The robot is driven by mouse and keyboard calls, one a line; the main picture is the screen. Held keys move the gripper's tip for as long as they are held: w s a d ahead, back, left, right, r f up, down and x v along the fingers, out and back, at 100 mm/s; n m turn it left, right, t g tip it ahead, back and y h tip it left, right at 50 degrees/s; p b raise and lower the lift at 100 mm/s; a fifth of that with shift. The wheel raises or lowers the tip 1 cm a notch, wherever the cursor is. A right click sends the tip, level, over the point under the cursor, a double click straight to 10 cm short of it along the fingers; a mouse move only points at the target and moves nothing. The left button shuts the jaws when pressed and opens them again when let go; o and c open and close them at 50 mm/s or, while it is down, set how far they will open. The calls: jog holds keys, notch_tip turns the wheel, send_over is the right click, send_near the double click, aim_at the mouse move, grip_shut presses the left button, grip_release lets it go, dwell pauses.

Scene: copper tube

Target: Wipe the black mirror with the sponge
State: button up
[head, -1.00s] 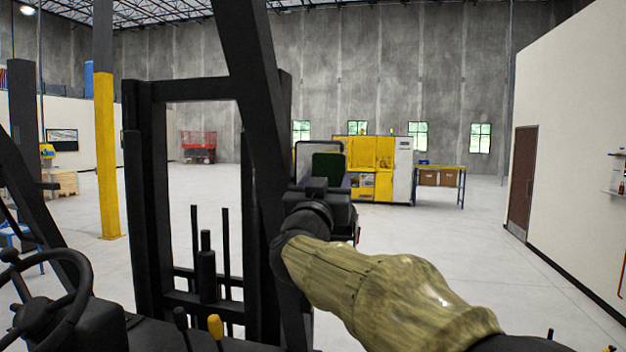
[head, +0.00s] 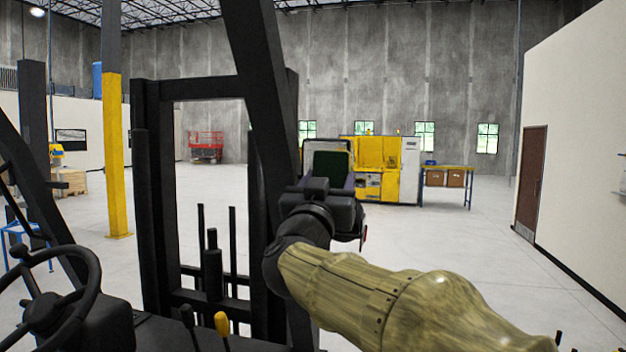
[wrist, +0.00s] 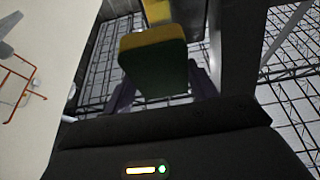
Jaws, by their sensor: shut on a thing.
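The sponge (wrist: 152,58) is a block with a yellow top layer and a dark green face. My gripper (wrist: 158,84) is shut on it in the wrist view, with a dark finger on either side. In the head view the green sponge (head: 331,166) stands up beyond my gripper (head: 328,186). The black mirror (head: 327,145) shows behind it as a small dark-framed rectangle with a pale grey face, mostly covered by the sponge and gripper. A yellow patch above the sponge in the wrist view looks like its reflection. I cannot tell whether the sponge touches the mirror.
A black forklift mast (head: 150,200) and slanted post (head: 265,110) stand just left of my arm. A steering wheel (head: 55,300) and levers (head: 222,323) are at lower left. A yellow machine (head: 375,152) and table (head: 450,168) stand far off. The floor at right is open.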

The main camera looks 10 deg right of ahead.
dwell(0.5)
jog(key=w+a+f+b, duration=0.2)
jog(key=w+a+f, duration=0.1)
jog(key=a, duration=0.3)
jog(key=shift+a+f+b, duration=0.3)
jog(key=shift+b, duration=0.05)
jog(key=w, duration=0.1)
jog(key=w+d, duration=0.1)
jog(key=w, duration=0.1)
jog(key=w+d+p, duration=0.1)
jog(key=w, duration=0.1)
jog(key=shift+w, duration=0.15)
dwell(0.3)
